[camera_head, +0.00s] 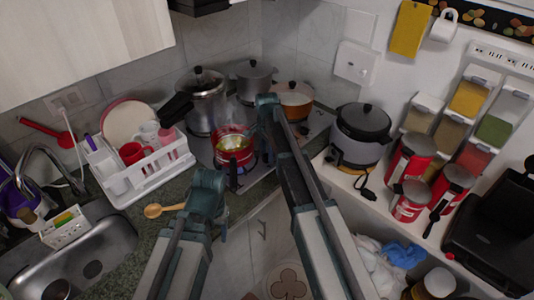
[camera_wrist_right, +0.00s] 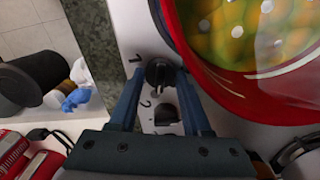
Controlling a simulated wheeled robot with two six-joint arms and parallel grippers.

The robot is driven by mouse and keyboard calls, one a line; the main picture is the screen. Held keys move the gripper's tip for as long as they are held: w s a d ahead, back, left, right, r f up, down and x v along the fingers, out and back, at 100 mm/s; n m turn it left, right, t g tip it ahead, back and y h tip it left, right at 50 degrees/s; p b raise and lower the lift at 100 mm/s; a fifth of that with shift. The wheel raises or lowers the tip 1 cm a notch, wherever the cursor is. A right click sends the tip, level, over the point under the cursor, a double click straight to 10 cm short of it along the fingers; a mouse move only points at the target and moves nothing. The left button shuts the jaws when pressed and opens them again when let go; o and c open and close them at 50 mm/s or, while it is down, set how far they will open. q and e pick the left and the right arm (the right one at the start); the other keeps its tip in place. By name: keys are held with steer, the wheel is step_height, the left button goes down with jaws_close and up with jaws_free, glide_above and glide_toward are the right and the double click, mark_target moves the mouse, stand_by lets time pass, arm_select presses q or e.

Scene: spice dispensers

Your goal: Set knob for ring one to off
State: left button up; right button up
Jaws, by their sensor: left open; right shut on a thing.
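The black ring-one knob (camera_wrist_right: 158,74) is on the white stove panel in the right wrist view, beside a printed "1". My right gripper (camera_wrist_right: 159,80) has a finger on either side of this knob and is shut on it. A second black knob (camera_wrist_right: 166,113) sits beside a printed "2", between the fingers and closer to the palm. In the head view my right gripper (camera_head: 268,104) reaches over the stove (camera_head: 203,150), and the knobs cannot be made out. My left gripper (camera_head: 207,190) is open and empty near the counter's front edge.
A red pot with yellow-green food (camera_head: 235,152) stands on the stove, very close to my right gripper; its red rim (camera_wrist_right: 205,75) fills the wrist view's upper right. More pots stand behind. A wooden spoon (camera_head: 160,210) and white dish rack (camera_head: 150,172) are at left.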

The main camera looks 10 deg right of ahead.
mark_target(267, 155)
jaws_close()
steer(key=shift+n, duration=0.8)
steer(key=o, duration=1)
jaws_free()
steer(key=shift+o, duration=0.2)
step_height(267, 155, up, 14)
steer(key=p, duration=1.3)
steer(key=shift+p, duration=0.4)
